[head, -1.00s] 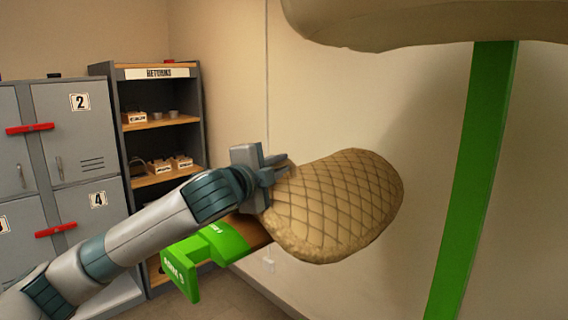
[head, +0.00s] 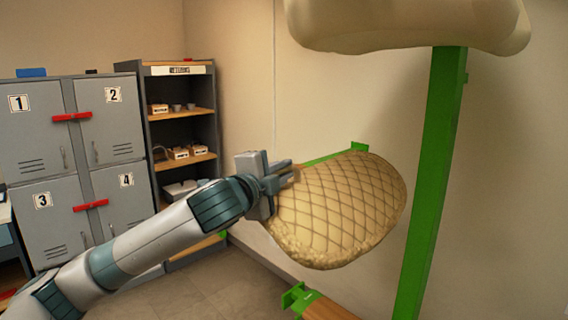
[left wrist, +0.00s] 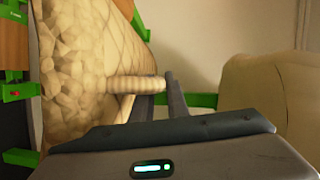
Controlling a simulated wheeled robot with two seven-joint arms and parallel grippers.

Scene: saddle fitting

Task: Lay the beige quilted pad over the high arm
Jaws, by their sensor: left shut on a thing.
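The beige quilted pad (head: 345,205) hangs in the air in the middle of the head view, with diamond stitching and a fleecy lower edge. My left gripper (head: 279,181) is shut on its left edge. In the left wrist view, the pad (left wrist: 85,60) fills the left side and a fold of it lies between the fingers (left wrist: 160,98). A green and wooden arm (head: 328,306) shows below the pad. A green piece (head: 340,154) of another arm shows behind its top edge, the rest hidden. I cannot tell which is the high arm. My right gripper is not in view.
A green upright (head: 430,190) stands right of the pad, with a large cream padded thing (head: 410,28) above it, cut off by the picture's top. Grey numbered lockers (head: 75,150) and a shelf unit (head: 180,125) stand at the left. Floor between is clear.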

